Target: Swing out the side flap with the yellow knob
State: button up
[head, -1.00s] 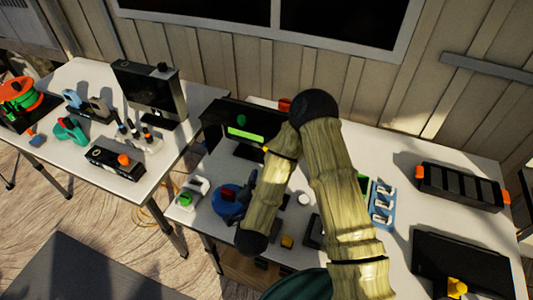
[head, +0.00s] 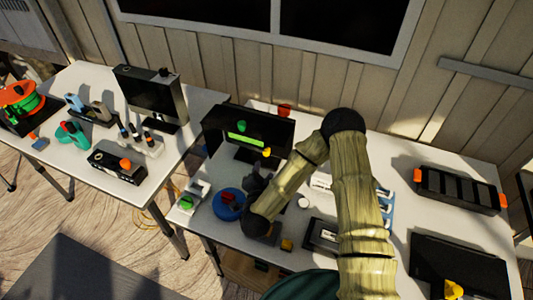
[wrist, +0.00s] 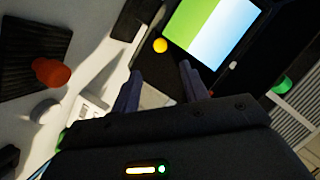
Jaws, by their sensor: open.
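A black monitor (head: 222,122) with a lit green strip stands on the near table. A green knob (head: 242,126) is on its upper left, and it also shows in the wrist view (wrist: 281,84). The yellow knob (head: 267,152) is at the monitor's lower right; in the wrist view the yellow knob (wrist: 160,45) sits beside the bright screen (wrist: 212,32). The flap's edges are too dark to make out. My gripper (wrist: 160,84) is open and empty, its fingers pointing toward the knob, with a gap between. In the head view my gripper (head: 257,183) is just below the monitor.
An orange-red knob (wrist: 52,72) on a dark ribbed box is left in the wrist view. A blue round item (head: 229,205) lies left of my gripper. A black box with orange ends (head: 460,189) stands at right. My arm hides part of the tabletop.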

aim_at(267, 154)
jog(key=p+x, duration=0.1)
jog(key=x, duration=0.9)
jog(key=shift+w+f, duration=0.1)
jog(key=shift+w, duration=0.3)
jog(key=shift+c, duration=0.3)
grip_shut()
